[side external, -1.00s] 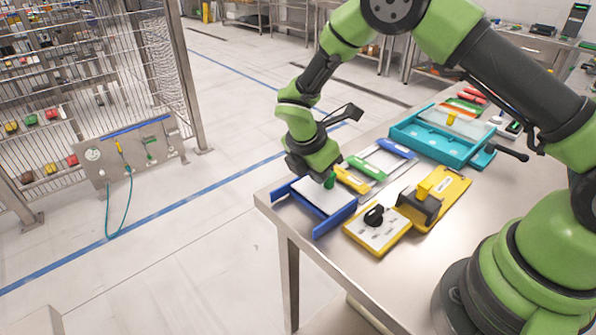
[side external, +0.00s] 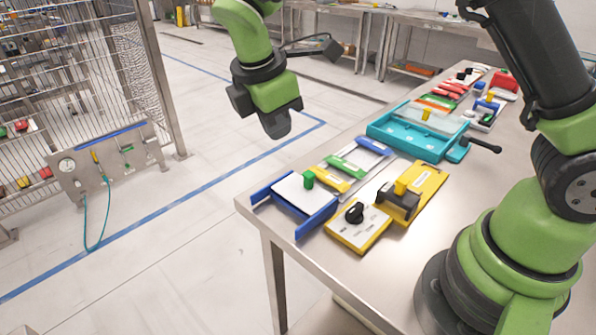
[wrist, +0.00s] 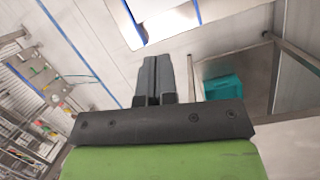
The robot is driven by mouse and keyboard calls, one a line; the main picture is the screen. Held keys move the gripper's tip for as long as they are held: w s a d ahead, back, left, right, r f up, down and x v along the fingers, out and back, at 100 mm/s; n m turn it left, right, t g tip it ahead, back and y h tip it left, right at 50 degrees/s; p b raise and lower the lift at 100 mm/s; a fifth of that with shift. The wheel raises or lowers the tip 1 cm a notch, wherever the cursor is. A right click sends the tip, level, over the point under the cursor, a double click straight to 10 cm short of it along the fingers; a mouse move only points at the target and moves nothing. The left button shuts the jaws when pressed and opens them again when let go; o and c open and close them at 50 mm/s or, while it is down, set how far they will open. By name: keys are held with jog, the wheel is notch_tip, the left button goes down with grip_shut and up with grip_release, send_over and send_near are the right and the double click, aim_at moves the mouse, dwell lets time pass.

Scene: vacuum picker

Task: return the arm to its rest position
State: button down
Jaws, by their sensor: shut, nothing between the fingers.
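My gripper (side external: 277,123) hangs in the air beyond the left end of the table, above and behind the blue-railed tray. In the wrist view its dark fingers (wrist: 153,80) are shut together with nothing between them. The tray (side external: 320,218) has a white plate with a green knob (side external: 309,180) standing on it. My gripper is apart from the tray and touches nothing.
The steel table (side external: 440,245) also bears a yellow panel with a black dial (side external: 354,212), a yellow-and-black fixture (side external: 425,190) and a teal tray (side external: 378,132). A wire fence (side external: 75,80) stands at left. Open floor lies between.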

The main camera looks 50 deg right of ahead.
jog(key=s+d+r+m+t+y, duration=0.3)
jog(key=s+d+r+m+y, duration=0.1)
jog(key=s+r+m, duration=0.65)
jog(key=s+r+m+t+y, duration=0.1)
jog(key=s+m+t, duration=0.2)
jog(key=s+m, duration=0.5)
jog(key=shift+s+d+r+m+t, duration=0.2)
jog(key=shift+s+d+m+t, duration=0.2)
jog(key=shift+s, duration=0.25)
